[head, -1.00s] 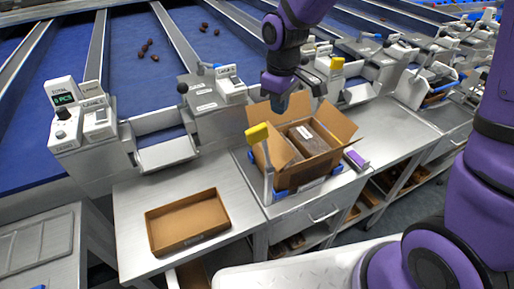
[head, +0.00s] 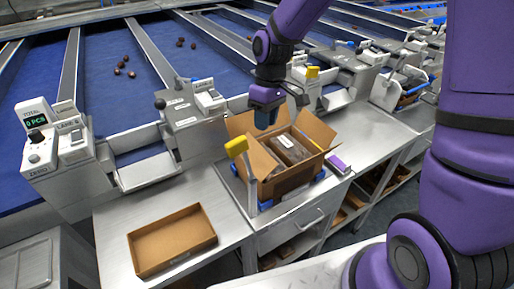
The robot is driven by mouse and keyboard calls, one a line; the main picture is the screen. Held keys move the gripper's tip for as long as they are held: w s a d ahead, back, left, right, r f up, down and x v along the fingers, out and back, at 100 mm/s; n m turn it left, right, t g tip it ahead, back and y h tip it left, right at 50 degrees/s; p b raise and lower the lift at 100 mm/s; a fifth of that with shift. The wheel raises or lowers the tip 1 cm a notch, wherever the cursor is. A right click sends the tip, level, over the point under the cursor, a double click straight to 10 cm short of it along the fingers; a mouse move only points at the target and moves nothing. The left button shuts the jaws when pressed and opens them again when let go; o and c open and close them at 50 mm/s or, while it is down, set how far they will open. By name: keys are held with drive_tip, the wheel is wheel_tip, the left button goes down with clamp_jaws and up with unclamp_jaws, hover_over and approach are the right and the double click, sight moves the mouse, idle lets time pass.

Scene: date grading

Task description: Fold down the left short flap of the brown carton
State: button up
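The brown carton (head: 290,180) stands on the steel bench with its flaps up and packed goods (head: 290,150) inside. Its left short flap (head: 262,161) leans up and outward at the left end, beside a yellow-topped post. The back flap (head: 243,124) stands up, and the right flap (head: 316,129) is raised too. My gripper (head: 265,118) points down just above the carton's back left part, near the back flap. Its fingers are small and dark here, and I cannot tell how far apart they are or whether they touch a flap.
A yellow-topped post (head: 237,147) rises at the carton's left corner. A purple item (head: 337,164) lies to the right of the carton. A shallow empty brown tray (head: 172,240) sits on the bench at the left. Weighing units and chutes line the back.

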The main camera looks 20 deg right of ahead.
sight(260, 146)
drive_tip(key=w+d+f+m+y, duration=0.3)
drive_tip(key=d+m+y, duration=0.2)
drive_tip(key=d+y, duration=0.25)
drive_tip(key=shift+g+y, duration=0.4)
drive_tip(key=shift+y, duration=0.15)
drive_tip(key=x, duration=1.1)
drive_tip(key=shift+s+a+r, duration=0.2)
drive_tip(key=shift+a, duration=0.1)
clamp_jaws()
